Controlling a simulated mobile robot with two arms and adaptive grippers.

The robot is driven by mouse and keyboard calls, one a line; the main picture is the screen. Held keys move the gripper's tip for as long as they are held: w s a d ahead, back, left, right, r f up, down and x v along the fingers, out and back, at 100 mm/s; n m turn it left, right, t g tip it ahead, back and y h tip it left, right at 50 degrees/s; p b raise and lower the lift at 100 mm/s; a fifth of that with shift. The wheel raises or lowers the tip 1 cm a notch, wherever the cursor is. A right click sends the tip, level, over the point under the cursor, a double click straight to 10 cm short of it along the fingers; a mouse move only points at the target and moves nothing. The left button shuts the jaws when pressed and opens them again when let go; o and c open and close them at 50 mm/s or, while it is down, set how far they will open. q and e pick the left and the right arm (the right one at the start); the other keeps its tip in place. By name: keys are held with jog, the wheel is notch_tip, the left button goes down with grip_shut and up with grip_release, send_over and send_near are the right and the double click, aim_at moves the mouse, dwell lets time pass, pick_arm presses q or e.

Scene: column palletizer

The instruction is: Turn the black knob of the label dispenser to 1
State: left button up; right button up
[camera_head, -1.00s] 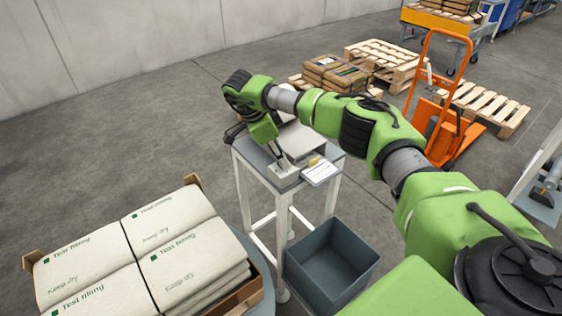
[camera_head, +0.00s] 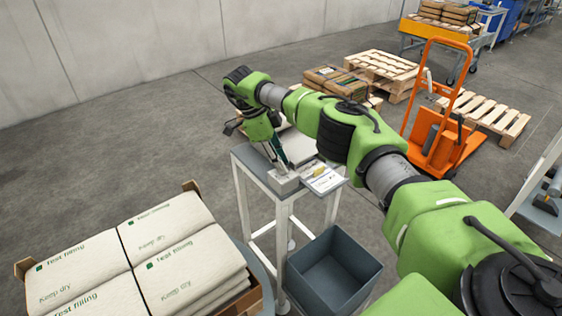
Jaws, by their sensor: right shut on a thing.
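The label dispenser (camera_head: 283,184) is a grey box-shaped device on a small white-legged stand in the middle of the view. A white label sheet with a small yellow piece lies at its right front. My right gripper (camera_head: 283,164) points down at the dispenser's top front and is shut. The black knob is hidden at the fingertips, so its setting cannot be read. My left gripper is not in view.
A grey open bin (camera_head: 335,268) stands on the floor below the stand. The floor at left is clear.

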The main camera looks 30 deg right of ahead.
jog(key=o, duration=1.1)
